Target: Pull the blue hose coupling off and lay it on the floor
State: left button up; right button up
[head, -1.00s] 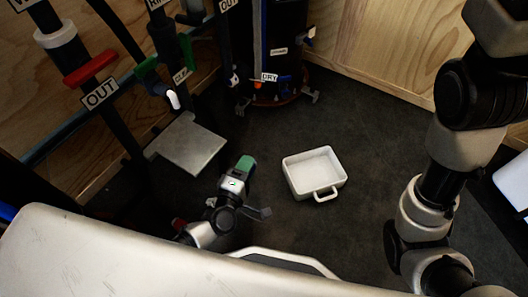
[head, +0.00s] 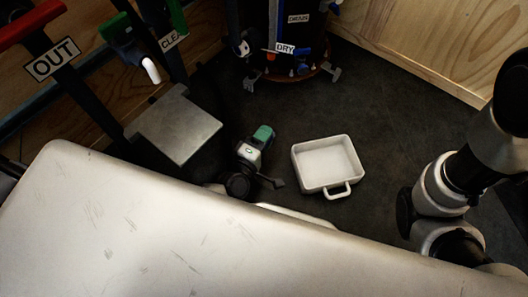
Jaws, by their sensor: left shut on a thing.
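My left gripper (head: 253,148) is low over the dark floor, in the middle of the head view. It shows from above as a small white and black unit with a green end. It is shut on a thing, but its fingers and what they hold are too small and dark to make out. I cannot pick out the blue hose coupling for certain. My right arm is at the right edge, and its gripper is not in view.
A white tray (head: 318,182) with a handle stands on the floor (head: 380,130) right of my left gripper. A grey plate (head: 182,125) is to its left. Behind are a dark drum (head: 295,40) labelled DRY, labelled pipes and wooden walls. Floor right of the tray is clear.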

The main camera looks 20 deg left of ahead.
pick_arm(q)
notch_tip(320, 180, down, 7)
jog(key=b, duration=0.5)
jog(key=shift+r+b, duration=0.1)
jog(key=shift+b, duration=0.2)
jog(key=shift+r, duration=0.1)
jog(key=o, duration=1.3)
jog(key=shift+c, duration=0.2)
